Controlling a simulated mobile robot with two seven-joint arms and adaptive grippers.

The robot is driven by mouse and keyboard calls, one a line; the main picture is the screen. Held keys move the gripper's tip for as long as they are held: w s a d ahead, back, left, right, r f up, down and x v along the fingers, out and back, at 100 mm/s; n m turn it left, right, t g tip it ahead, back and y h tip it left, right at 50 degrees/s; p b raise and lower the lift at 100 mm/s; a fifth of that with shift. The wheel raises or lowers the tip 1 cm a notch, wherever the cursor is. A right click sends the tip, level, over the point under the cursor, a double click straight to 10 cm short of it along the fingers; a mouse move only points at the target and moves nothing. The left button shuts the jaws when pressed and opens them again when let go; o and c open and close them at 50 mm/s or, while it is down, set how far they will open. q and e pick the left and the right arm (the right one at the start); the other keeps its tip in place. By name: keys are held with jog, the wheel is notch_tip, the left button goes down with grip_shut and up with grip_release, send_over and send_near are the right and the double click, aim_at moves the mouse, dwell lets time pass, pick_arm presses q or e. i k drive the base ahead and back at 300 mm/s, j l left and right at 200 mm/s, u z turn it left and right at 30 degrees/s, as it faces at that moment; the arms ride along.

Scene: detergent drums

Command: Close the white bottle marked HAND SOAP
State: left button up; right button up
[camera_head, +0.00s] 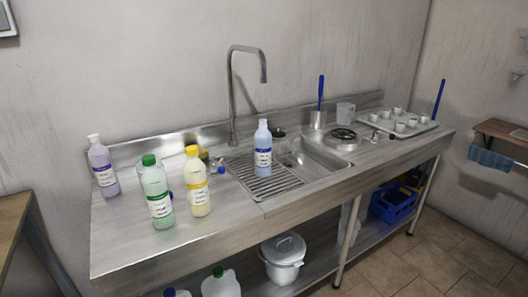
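Several labelled bottles stand on the steel sink counter (235,212); their label text is too small to read, so I cannot tell which is marked HAND SOAP. A pale blue-white bottle (263,143) with a blue-banded label stands upright at the ridged drainboard. A purple bottle (101,158) with a white top stands at the left back. A green-capped bottle (154,182) and a yellow-capped bottle (194,174) stand in front. A small blue item (221,170), possibly a cap, lies left of the drainboard. Neither gripper is in view.
A tall faucet (233,95) rises behind the sink basin (310,160). A tray (412,124) with several white cups is at the right. Below, a white lidded pot (283,262) and a blue crate (393,203) stand on the shelf. The counter's front left is clear.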

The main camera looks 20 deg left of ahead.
aim_at(262, 138)
jog(key=i+l, duration=0.25)
jog(key=i, duration=0.25)
jog(key=u, duration=1.6)
jog(key=i+l+u, duration=0.15)
jog(key=i+u, duration=0.3)
jog(key=j, duration=0.2)
jog(key=j+z, duration=0.1)
